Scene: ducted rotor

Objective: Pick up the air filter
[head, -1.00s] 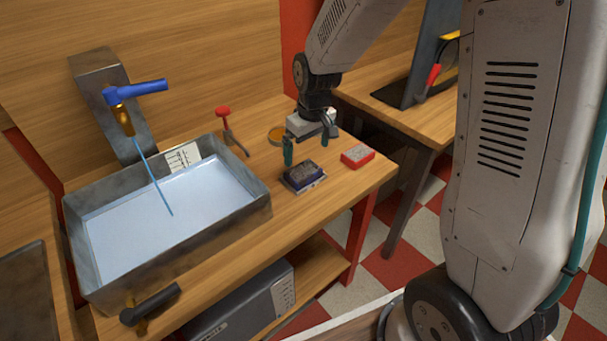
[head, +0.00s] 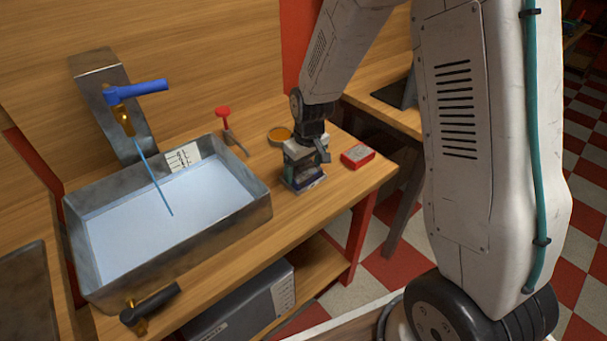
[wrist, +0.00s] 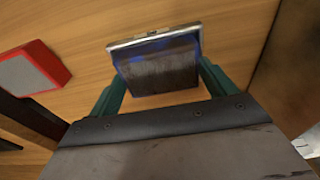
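A blue block with a grey ribbed face and a pale metal edge, which looks like the air filter (head: 304,184), rests on the wooden bench right of the sink. It also shows in the wrist view (wrist: 158,62), between the fingertips. My gripper (head: 307,167) is lowered over it and hides much of it in the head view.
A red block with a grey top (head: 357,155) lies close on the right. A round orange-topped tin (head: 279,135) and a red-knobbed tool (head: 226,118) stand behind. A water-filled metal sink (head: 250,207) with a running tap is on the left. The bench's front edge is near.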

